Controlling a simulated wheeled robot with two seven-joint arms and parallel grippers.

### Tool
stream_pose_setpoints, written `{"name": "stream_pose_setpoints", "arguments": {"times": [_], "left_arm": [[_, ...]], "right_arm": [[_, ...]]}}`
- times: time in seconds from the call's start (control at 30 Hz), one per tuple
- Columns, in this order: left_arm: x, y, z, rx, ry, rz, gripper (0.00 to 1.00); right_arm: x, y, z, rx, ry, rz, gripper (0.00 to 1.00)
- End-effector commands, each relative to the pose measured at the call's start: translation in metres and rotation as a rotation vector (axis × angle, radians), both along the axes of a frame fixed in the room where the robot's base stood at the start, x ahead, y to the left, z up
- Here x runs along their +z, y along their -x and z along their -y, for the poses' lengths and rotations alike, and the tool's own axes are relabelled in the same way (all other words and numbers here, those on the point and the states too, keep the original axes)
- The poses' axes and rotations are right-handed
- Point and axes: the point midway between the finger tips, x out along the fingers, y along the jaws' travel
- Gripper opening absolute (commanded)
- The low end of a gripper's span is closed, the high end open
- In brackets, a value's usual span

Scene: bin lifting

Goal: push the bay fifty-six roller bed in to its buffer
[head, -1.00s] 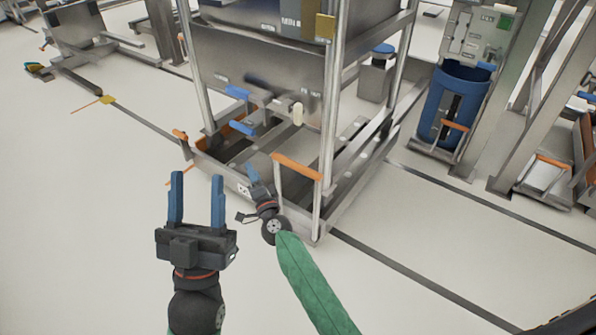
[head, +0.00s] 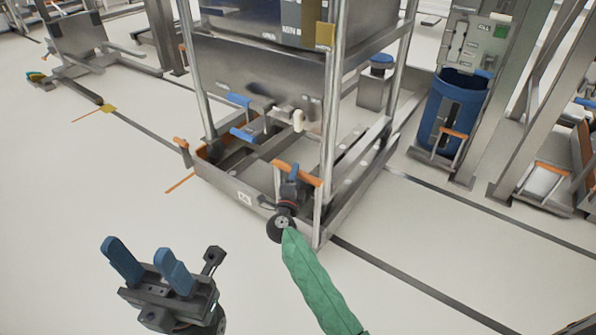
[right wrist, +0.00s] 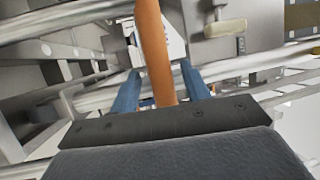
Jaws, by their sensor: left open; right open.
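The roller bed (head: 240,196) is a low grey metal frame at the foot of a tall rack, with a small white label on its front whose number I cannot read surely. An orange-topped handle (head: 307,176) stands at its near right corner. My right gripper (head: 293,170) is open at this handle; in the right wrist view the orange bar (right wrist: 155,50) passes between its two blue fingers, and contact is unclear. My left gripper (head: 138,248) is open and empty over bare floor at lower left, apart from the bed.
The rack's posts (head: 332,100) rise above the bed. A blue bin (head: 470,95) stands to the right. Dark strips and orange marks run across the floor.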

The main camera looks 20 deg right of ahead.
Motion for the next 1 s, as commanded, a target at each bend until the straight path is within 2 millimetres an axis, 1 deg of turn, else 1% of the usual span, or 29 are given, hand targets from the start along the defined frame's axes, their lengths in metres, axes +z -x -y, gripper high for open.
{"name": "stream_pose_setpoints", "arguments": {"times": [0.1, 0.23, 0.4, 0.6, 0.67, 0.7, 0.83, 0.87, 1.0], "left_arm": [[-0.005, 0.0, 0.001, 0.001, -0.006, -0.001, 0.49], [-0.008, 0.0, 0.002, 0.003, -0.012, -0.004, 0.49], [-0.008, -0.001, 0.002, 0.004, -0.017, -0.006, 0.49], [-0.009, 0.0, 0.002, 0.004, -0.017, -0.007, 0.49], [-0.009, 0.0, 0.002, 0.004, -0.017, -0.007, 0.49], [-0.009, 0.0, 0.002, 0.004, -0.017, -0.007, 0.49], [-0.009, 0.0, 0.002, 0.004, -0.017, -0.007, 0.49], [-0.009, 0.0, 0.002, 0.004, -0.017, -0.007, 0.49], [-0.008, -0.001, 0.002, 0.004, -0.017, -0.006, 0.49]], "right_arm": [[0.002, -0.014, 0.007, 0.0, 0.0, 0.002, 0.47], [0.004, -0.023, 0.012, 0.001, 0.001, 0.001, 0.47], [0.006, -0.028, 0.015, 0.001, 0.001, 0.001, 0.47], [0.006, -0.028, 0.015, 0.001, 0.0, 0.0, 0.47], [0.006, -0.028, 0.015, 0.001, 0.0, 0.001, 0.37], [0.006, -0.028, 0.015, 0.001, 0.0, 0.001, 0.29], [0.006, -0.027, 0.015, 0.001, 0.0, 0.001, 0.04], [0.006, -0.027, 0.015, 0.001, 0.0, 0.001, 0.0], [0.006, -0.028, 0.015, 0.001, 0.0, 0.0, 0.0]]}}
